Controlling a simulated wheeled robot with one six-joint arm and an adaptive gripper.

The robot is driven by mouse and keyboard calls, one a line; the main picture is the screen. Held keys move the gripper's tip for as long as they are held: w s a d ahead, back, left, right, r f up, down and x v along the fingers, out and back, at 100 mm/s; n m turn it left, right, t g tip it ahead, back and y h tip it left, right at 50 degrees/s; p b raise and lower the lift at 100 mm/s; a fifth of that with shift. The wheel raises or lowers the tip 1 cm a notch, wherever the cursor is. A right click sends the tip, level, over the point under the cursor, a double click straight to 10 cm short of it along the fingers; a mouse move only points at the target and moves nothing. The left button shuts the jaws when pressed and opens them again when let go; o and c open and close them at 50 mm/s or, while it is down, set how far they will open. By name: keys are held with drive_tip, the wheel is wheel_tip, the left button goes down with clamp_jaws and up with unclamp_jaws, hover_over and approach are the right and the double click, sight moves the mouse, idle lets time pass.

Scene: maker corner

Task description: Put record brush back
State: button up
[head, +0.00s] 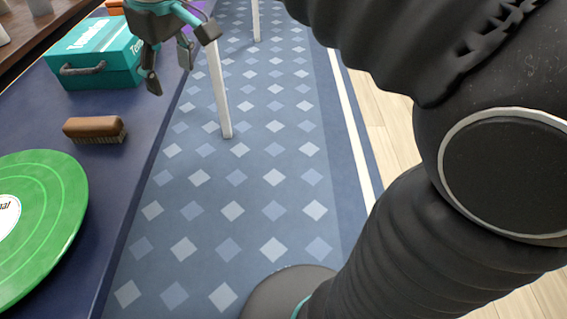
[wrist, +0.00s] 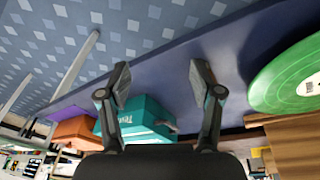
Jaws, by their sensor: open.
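The record brush (head: 95,129), with a brown wooden back and pale bristles facing down, lies on the dark blue tabletop (head: 118,185) between a green record and a teal box. My gripper (head: 180,60) is open and empty. In the head view it hangs near the right edge of the table, beside the teal box and farther back than the brush, apart from it. In the wrist view its two fingers (wrist: 161,78) are spread with nothing between them. I cannot make out the brush in the wrist view.
The green record (head: 45,215) lies at the near left; it also shows in the wrist view (wrist: 285,80). The teal toolbox (head: 98,55) with a dark handle stands behind the brush. White legs (head: 218,90) stand on the patterned blue rug (head: 255,190). Tabletop around the brush is clear.

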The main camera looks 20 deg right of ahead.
drive_tip(key=s+d+f+m+t, duration=0.3)
drive_tip(key=s+d+f+m, duration=0.4)
drive_tip(key=s+d+f, duration=0.7)
drive_tip(key=shift+s+f+m+h, duration=0.2)
drive_tip(key=shift+s+m+h, duration=0.15)
drive_tip(key=shift+s, duration=0.45)
